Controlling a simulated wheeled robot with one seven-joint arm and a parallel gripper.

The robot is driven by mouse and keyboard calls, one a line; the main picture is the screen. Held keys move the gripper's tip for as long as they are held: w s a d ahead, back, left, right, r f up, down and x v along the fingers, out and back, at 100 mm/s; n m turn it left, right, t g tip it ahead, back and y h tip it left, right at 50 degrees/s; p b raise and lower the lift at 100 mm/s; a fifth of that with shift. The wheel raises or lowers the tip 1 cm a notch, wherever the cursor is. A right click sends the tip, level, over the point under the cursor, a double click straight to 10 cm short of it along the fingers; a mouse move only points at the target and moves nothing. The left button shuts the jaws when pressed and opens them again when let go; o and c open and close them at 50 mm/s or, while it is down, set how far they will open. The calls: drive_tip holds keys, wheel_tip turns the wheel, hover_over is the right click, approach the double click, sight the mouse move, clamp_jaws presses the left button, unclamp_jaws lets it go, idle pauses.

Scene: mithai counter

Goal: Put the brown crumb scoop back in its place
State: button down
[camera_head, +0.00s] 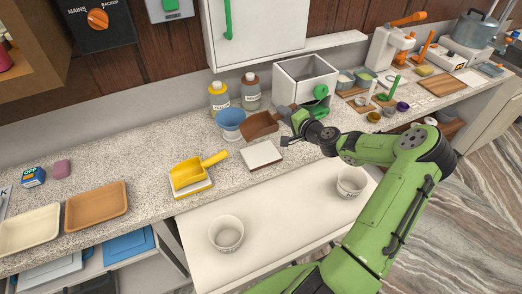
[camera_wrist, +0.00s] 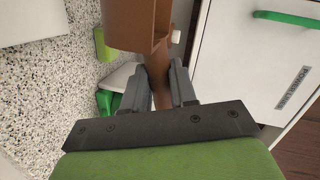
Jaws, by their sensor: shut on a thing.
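The brown crumb scoop (camera_head: 260,125) is held above the counter, just right of a blue bowl. My gripper (camera_head: 289,116) is shut on its handle. In the wrist view the scoop's brown body (camera_wrist: 135,22) is at the top, and its handle runs down between both fingers of my gripper (camera_wrist: 162,82). A flat white rest with a brown edge (camera_head: 262,155) lies empty on the counter, in front of and below the scoop. A yellow scoop (camera_head: 190,172) sits on a similar white rest (camera_head: 196,191) to the left.
Two white tubs (camera_head: 226,234) are on the lower surface in front. Trays (camera_head: 97,206) lie at left. The counter around the empty rest is clear.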

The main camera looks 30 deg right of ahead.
wheel_tip(320, 180, down, 9)
drive_tip(key=shift+f+b, duration=0.1)
drive_tip(key=shift+b, duration=0.35)
drive_tip(key=c, duration=0.8)
unclamp_jaws()
drive_tip(key=shift+c, duration=0.2)
